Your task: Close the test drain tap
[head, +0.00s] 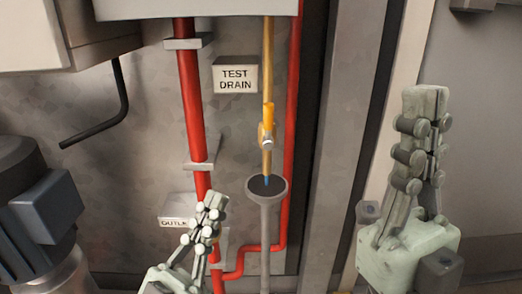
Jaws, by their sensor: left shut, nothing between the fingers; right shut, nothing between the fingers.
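The test drain tap (266,136) sits on a thin vertical brass pipe (267,60), right of the TEST DRAIN sign (235,76). Its yellow lever (268,114) points up, in line with the pipe. A short blue streak, like water, shows below the outlet (266,180), over a dark round drain cup (267,188). My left gripper (217,198) is shut and empty, below and left of the tap and left of the cup. My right gripper (425,92) is shut and empty, pointing up, well right of the tap. Neither touches the tap.
A thick red pipe (190,100) runs down left of the tap. A thinner red pipe (292,110) runs down close on its right and bends left below. A partly hidden outlet sign (176,222) is behind my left gripper. A grey vertical post (345,130) stands between tap and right gripper.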

